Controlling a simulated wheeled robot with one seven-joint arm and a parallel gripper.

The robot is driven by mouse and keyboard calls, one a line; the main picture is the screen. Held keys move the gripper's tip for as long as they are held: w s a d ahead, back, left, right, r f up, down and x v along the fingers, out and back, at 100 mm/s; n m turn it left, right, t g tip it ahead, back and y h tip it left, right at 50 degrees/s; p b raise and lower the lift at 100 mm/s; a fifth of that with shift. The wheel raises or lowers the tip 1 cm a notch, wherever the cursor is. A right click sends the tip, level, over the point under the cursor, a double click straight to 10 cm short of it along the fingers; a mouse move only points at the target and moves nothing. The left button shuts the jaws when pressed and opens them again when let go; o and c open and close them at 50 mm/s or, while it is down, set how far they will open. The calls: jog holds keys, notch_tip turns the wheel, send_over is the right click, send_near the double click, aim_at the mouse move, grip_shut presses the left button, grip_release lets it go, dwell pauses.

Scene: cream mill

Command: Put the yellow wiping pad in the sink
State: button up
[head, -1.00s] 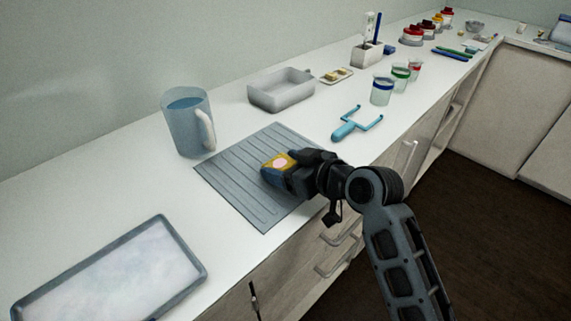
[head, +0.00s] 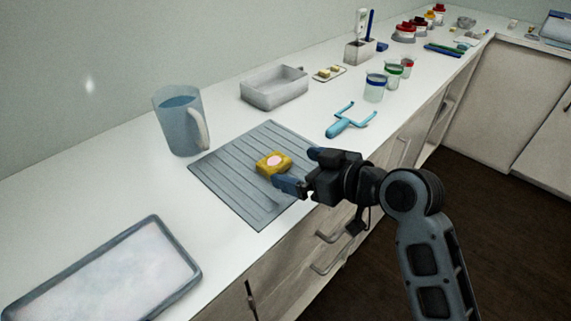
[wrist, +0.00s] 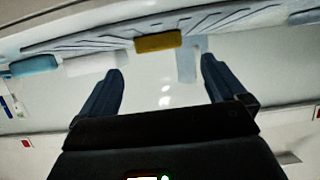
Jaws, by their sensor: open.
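The yellow wiping pad (head: 274,164), with a pale pink patch on top, lies on the grey ribbed mat (head: 228,180) on the counter. My gripper (head: 301,169) is open and empty just right of the pad, its fingers pointing at it. In the wrist view the pad (wrist: 158,42) is beyond and between the two open fingertips (wrist: 162,67), apart from them. No built-in sink is plain to see; a grey open basin (head: 274,102) stands behind the mat, and a shallow dark-rimmed tray or basin (head: 187,285) with a whitish inside is at the lower left.
A blue-grey jug (head: 178,125) stands behind the mat. A light-blue forked tool (head: 350,121), several small cups (head: 375,88) and a utensil holder (head: 360,50) are farther along the counter. Bare counter lies between mat and tray.

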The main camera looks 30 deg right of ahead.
jog(key=shift+v, duration=2.75)
jog(key=s+a+f+m+h, duration=0.1)
jog(key=s+f+m+h, duration=0.1)
jog(key=s+f, duration=0.35)
jog(key=s+a+f+m+h, duration=0.1)
jog(key=s+f+m+h, duration=0.15)
jog(key=s, duration=0.65)
jog(key=s+r+t, duration=0.1)
jog(key=s+r, duration=0.1)
jog(key=s, duration=0.6)
jog(key=s+a+r, duration=0.1)
jog(key=s+r, duration=0.1)
jog(key=s, duration=0.6)
jog(key=shift+s+a+n+t, duration=0.2)
jog(key=shift+n+t, duration=0.15)
jog(key=shift+t, duration=0.05)
jog(key=shift+s+r, duration=0.35)
jog(key=shift+s, duration=0.05)
jog(key=shift+c, duration=1.3)
jog(key=shift+w+a, duration=0.1)
